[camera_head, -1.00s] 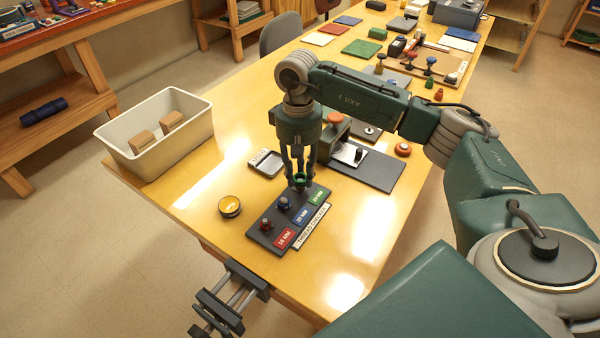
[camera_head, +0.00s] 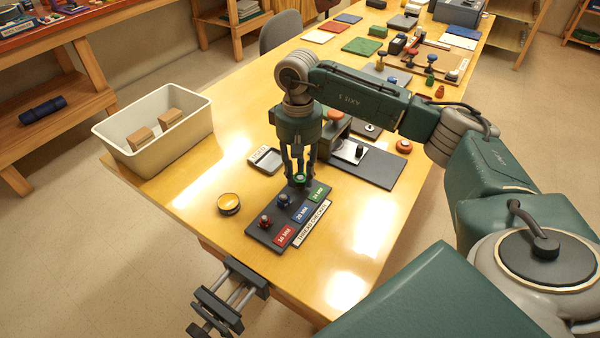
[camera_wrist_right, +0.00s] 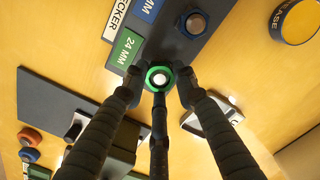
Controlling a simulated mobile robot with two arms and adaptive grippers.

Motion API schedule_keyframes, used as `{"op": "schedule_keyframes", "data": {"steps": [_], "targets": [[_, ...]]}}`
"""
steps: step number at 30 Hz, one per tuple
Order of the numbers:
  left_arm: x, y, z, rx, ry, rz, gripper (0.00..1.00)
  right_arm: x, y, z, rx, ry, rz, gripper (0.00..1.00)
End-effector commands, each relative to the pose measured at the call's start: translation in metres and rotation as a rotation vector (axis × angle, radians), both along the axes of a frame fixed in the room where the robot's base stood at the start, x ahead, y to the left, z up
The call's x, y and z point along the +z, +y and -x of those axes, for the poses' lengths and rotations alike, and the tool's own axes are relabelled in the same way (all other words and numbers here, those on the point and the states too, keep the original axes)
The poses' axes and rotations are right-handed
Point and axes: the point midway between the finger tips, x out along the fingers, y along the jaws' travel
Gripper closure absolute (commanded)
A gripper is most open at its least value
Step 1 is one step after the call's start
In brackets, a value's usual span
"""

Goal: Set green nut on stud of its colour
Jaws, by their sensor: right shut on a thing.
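The green nut (camera_head: 299,180) is between the fingers of my right gripper (camera_head: 299,178), which is shut on it and points down. It is at the far end of the dark thread checker board (camera_head: 262,238), beside the green 24 MM label (camera_head: 318,193). In the right wrist view the green nut (camera_wrist_right: 158,78) is a ring with a bright silver stud end (camera_wrist_right: 159,79) in its opening. I cannot tell how far down the stud it sits. The blue nut (camera_head: 283,200) and red nut (camera_head: 265,222) stand on the same board. My left gripper is not in view.
A yellow-topped round tin (camera_head: 229,204) and a small grey tray (camera_head: 265,168) are left of the board. A dark plate (camera_head: 380,172) with a fixture lies behind right. A white bin (camera_head: 190,137) holds brown blocks. Front right of the table is clear.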

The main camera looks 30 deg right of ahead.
Motion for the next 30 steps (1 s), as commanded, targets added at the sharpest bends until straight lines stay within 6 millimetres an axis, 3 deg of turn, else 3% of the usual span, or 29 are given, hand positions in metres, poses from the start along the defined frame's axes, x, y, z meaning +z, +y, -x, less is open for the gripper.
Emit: {"op": "schedule_keyframes", "data": {"steps": [13, 14, 16, 23, 25, 30], "targets": [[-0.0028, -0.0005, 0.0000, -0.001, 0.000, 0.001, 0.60, -0.0015, -0.0001, -0.0001, 0.000, -0.001, 0.000, 0.89], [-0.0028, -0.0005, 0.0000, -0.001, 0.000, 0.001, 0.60, -0.0015, -0.0001, -0.0001, 0.000, -0.001, 0.000, 0.66], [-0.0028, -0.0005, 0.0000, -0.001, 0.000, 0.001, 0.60, -0.0015, -0.0001, -0.0001, 0.000, -0.001, 0.000, 0.52], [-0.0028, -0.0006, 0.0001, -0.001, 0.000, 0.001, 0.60, -0.0017, -0.0001, -0.0001, 0.000, -0.001, 0.000, 0.50], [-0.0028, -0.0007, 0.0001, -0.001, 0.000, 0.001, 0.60, -0.0020, -0.0002, 0.0000, 0.000, 0.000, 0.000, 0.36], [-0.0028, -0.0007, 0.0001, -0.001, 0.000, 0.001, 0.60, -0.0020, -0.0002, 0.0001, 0.000, 0.000, 0.000, 0.35]]}}
